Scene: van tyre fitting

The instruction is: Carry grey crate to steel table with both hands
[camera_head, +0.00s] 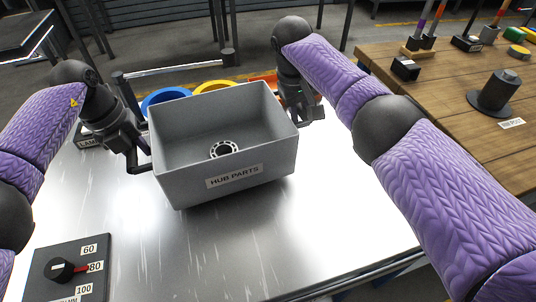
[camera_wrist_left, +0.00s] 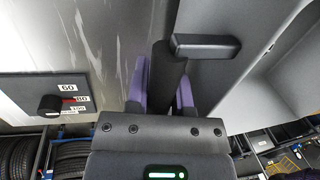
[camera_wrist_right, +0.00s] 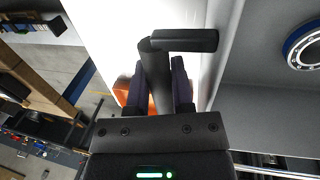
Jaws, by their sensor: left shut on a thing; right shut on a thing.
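The grey crate (camera_head: 225,178), labelled HUB PARTS, is over the bright steel table (camera_head: 250,250); I cannot tell whether its base touches the top. A metal ring with holes (camera_head: 224,149) lies inside; it also shows in the right wrist view (camera_wrist_right: 303,46). My left gripper (camera_head: 138,150) is shut on the crate's black left handle, whose bar (camera_wrist_left: 205,46) shows in the left wrist view. My right gripper (camera_head: 305,112) is shut on the black right handle, whose bar (camera_wrist_right: 185,40) shows in the right wrist view. The crate's underside is hidden.
A dial panel (camera_head: 65,272) sits at the table's front left. Behind the crate are a blue ring (camera_head: 163,96), a yellow ring (camera_head: 212,86) and a metal rail (camera_head: 180,68). A wooden bench (camera_head: 440,95) with a black spindle (camera_head: 497,92) stands right.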

